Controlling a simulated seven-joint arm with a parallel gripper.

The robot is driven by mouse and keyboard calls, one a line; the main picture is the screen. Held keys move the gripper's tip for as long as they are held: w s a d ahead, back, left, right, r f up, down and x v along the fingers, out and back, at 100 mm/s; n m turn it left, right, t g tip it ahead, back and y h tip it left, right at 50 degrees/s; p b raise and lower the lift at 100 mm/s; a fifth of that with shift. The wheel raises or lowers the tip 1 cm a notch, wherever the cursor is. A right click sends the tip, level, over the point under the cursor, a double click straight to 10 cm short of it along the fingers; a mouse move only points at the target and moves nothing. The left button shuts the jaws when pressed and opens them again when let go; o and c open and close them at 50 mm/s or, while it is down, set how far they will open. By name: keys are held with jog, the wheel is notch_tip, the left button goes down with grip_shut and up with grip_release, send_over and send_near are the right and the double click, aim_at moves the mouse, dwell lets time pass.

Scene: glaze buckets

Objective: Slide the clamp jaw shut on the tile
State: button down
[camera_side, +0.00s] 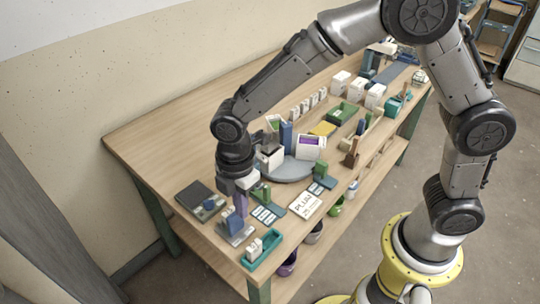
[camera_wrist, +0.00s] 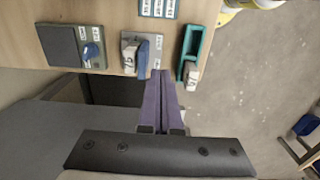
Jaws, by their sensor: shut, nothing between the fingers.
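A small device that looks like the clamp (camera_side: 236,236) stands near the table's front left corner, with a grey base and an upright blue jaw (camera_wrist: 142,54). In the wrist view a pale block marked with digits (camera_wrist: 129,54), perhaps the tile, stands just left of the jaw. I cannot tell whether jaw and block touch. My gripper (camera_wrist: 161,74) has purple fingers, shut together and empty. Its tips are just right of the blue jaw in the wrist view; contact is unclear. In the side view my gripper (camera_side: 241,208) points down at the clamp and partly hides it.
A dark plate with a blue knob (camera_wrist: 92,51) lies left of the clamp. A teal tray (camera_side: 252,262) holding a white piece is on the right. Label cards, a green block (camera_side: 262,190) and a grey round turntable (camera_side: 288,170) stand close behind. The table edge is near.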

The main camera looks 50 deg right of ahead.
jog(key=shift+f, duration=0.15)
jog(key=shift+f, duration=1.55)
jog(key=shift+w, duration=0.85)
notch_tip(320, 180, up, 7)
jog(key=shift+s, duration=0.35)
